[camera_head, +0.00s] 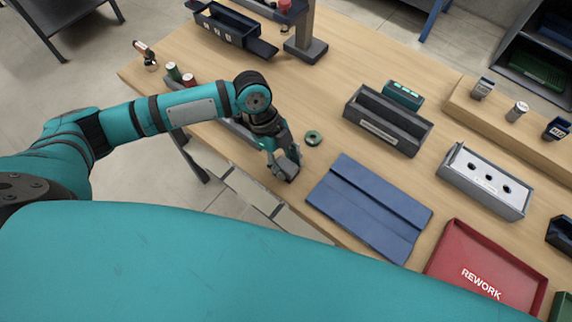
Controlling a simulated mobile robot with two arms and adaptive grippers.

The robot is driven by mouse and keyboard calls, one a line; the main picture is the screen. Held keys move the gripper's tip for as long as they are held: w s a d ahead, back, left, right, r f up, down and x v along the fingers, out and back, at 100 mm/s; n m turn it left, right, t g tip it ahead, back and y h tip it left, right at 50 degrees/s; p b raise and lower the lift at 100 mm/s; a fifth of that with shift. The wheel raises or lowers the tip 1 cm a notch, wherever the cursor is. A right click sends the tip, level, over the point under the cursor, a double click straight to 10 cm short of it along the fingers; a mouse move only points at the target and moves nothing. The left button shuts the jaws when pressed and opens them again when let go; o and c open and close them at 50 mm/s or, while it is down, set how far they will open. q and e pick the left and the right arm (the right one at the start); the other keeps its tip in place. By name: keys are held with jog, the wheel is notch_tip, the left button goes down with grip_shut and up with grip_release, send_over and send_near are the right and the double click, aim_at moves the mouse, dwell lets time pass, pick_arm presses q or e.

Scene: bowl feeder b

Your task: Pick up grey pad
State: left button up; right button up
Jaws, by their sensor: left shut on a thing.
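My left gripper (283,163) reaches in from the left and points down at the near edge of the wooden table, left of the blue mat. It is shut on a small grey piece, which I take for the grey pad (291,168). The fingers hide part of the pad, and I cannot tell whether it touches the table. My right gripper is out of view.
The folded blue mat (368,205), a dark open box (388,122), a white block with holes (484,182) and the red REWORK tray (487,268) stand further right. Bare wood lies beyond the ring.

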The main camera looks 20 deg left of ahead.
aim_at(290, 170)
pick_arm(q)
jog(key=shift+r, duration=0.1)
jog(key=shift+r, duration=0.4)
jog(key=shift+s+r+b, duration=0.25)
jog(key=shift+r+b, duration=0.2)
jog(key=shift+r, duration=0.15)
jog(key=shift+s+r+b, duration=0.2)
jog(key=shift+r+b, duration=0.2)
jog(key=shift+r, duration=0.2)
jog(key=s+d+r+b, duration=0.1)
jog(key=s+d+b, duration=0.1)
jog(key=s, duration=1.3)
jog(key=shift+r+b, duration=0.35)
jog(key=shift+b, duration=0.15)
